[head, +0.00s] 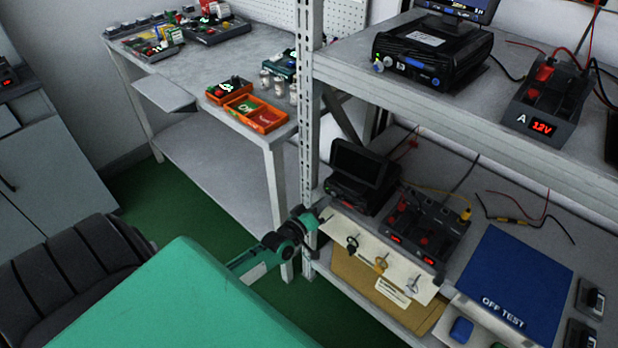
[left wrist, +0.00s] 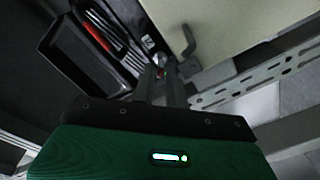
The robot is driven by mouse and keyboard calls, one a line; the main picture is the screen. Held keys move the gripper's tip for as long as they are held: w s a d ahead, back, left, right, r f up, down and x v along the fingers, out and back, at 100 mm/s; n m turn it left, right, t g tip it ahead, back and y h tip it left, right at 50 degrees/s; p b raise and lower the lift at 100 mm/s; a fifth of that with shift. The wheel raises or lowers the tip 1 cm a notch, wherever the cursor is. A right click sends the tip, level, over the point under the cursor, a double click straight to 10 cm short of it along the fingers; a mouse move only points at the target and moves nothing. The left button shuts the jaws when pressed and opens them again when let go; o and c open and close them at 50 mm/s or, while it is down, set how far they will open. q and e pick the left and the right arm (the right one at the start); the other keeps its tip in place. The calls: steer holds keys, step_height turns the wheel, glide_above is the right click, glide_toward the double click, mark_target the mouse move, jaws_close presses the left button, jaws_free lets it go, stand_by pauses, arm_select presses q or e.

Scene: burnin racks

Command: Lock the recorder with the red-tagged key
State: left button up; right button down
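The lower recorder (head: 362,178), a black box with a tilted dark screen, stands on the lower shelf; its dark body fills the upper left of the left wrist view (left wrist: 75,60). My left gripper (head: 318,216) is at its near left side, by the rack post. In the left wrist view the fingers (left wrist: 160,76) are close together around a small red and silver piece, which looks like the red-tagged key (left wrist: 159,72). A round silver part (left wrist: 149,43) is just past the fingertips. Whether the key sits in a lock is unclear. My right gripper is out of view.
A pale key panel (head: 366,252) with black, orange and silver keys hangs on the shelf front, close to the gripper's right. The perforated rack post (head: 309,120) is close by. Another recorder (head: 432,52) stands on the upper shelf. A blue mat (head: 515,285) lies right.

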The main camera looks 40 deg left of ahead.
arm_select(q)
steer(key=s, duration=1.3)
steer(key=shift+a, duration=0.2)
steer(key=shift+s, duration=0.1)
